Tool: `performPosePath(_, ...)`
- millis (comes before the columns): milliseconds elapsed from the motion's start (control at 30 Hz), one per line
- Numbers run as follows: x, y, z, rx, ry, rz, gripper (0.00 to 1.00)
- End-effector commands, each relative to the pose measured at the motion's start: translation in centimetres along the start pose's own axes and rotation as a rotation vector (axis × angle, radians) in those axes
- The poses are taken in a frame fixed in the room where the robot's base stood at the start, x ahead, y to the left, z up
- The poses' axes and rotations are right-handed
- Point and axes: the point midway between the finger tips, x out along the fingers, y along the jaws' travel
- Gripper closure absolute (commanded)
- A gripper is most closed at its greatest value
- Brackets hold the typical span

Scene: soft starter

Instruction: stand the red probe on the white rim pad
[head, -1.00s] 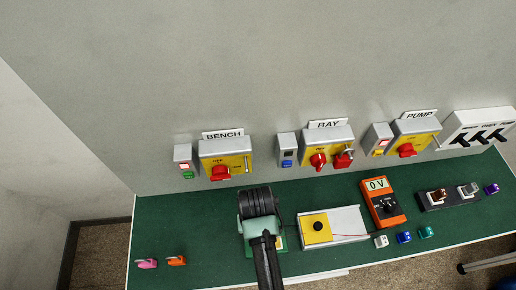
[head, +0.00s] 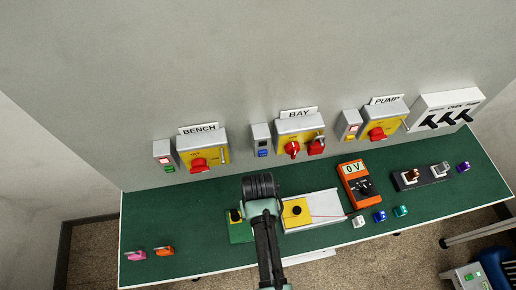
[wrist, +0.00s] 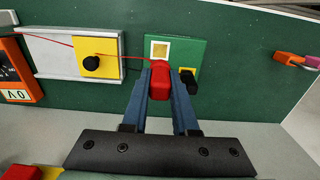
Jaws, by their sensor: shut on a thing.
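My gripper (wrist: 165,84) is shut on the red probe (wrist: 160,76) in the wrist view, with a red lead running from the probe to the left. The white rim pad (wrist: 152,43), a white square around a yellow centre, is on the green plate (wrist: 184,50). The probe's far end overlaps the pad's near edge in this view; I cannot tell whether they touch. A black probe (wrist: 188,76) stands just right of the fingers on the same plate. In the head view my gripper (head: 262,205) hides the red probe and the white rim pad.
A pale tray (head: 325,204) with a yellow block and black knob (head: 296,210) lies right of the green plate. The orange meter (head: 357,185) reads 0 V. Switch boxes line the back wall.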

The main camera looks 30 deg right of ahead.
Motion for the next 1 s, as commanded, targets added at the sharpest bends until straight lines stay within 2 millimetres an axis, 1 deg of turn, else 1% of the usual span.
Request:
performPosePath(33, 0.8, 0.0, 0.0, 0.000, 0.000, 0.000, 1.00)
performPosePath(700, 6.8, 0.0, -0.1, 0.000, 0.001, 0.000, 1.00)
performPosePath(1000, 8.4, 0.0, -0.1, 0.000, 0.002, 0.000, 1.00)
